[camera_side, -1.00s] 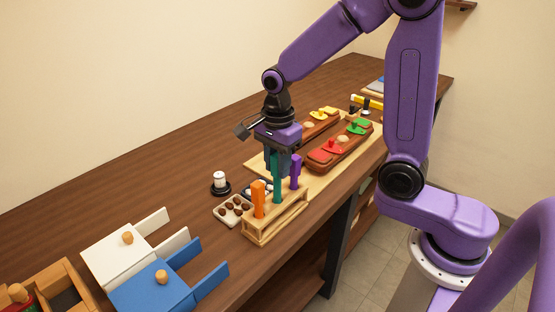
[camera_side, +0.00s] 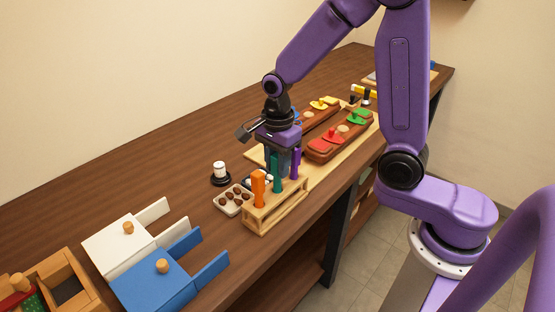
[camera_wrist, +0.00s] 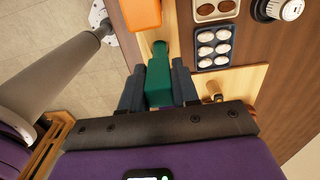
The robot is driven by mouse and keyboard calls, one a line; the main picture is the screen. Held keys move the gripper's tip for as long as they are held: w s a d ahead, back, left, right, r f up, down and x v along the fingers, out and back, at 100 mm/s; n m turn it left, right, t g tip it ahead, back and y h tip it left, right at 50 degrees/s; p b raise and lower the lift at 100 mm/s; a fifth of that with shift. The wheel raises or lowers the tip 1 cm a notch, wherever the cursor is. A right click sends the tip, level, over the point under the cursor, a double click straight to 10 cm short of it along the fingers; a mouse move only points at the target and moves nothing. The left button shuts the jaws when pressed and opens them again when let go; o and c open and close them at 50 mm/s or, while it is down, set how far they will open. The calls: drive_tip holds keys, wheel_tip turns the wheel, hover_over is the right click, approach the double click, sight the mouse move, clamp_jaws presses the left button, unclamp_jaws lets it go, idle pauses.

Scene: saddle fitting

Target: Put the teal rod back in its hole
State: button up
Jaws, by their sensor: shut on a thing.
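The teal rod (camera_side: 277,178) stands upright between my gripper's fingers, in the side view between the orange rod and the purple rod. My gripper (camera_side: 278,165) is shut on its upper part, and the wrist view shows the teal rod (camera_wrist: 159,80) between the two dark fingers. The rod's lower end is over or at the wooden rack (camera_side: 262,224); I cannot tell how deep it sits in a hole. The orange rod (camera_side: 259,190) stands at the rack's near left end. The purple rod (camera_side: 296,164) stands at its far right end.
A tray of brown pieces (camera_side: 233,200) and a dark tray of white pieces (camera_wrist: 214,45) lie close behind the rack. A white and black canister (camera_side: 220,174) is left of them. The blue box (camera_side: 160,285) and white box (camera_side: 118,250) are at front left.

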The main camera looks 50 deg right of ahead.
drive_tip(key=shift+f, duration=0.4)
drive_tip(key=o, duration=1)
drive_tip(key=shift+c, duration=0.2)
drive_tip(key=shift+r, duration=0.1)
wheel_tip(320, 180, up, 17)
drive_tip(key=s+d+f+n, duration=0.1)
drive_tip(key=s+f+n, duration=0.4)
drive_tip(key=s+n, duration=0.6)
drive_tip(key=s+d+f+n, duration=0.1)
drive_tip(key=s+f+n, duration=0.4)
drive_tip(key=s+n, duration=0.6)
drive_tip(key=n, duration=0.8)
drive_tip(key=shift+f+n, duration=0.25)
drive_tip(key=shift+n, duration=0.05)
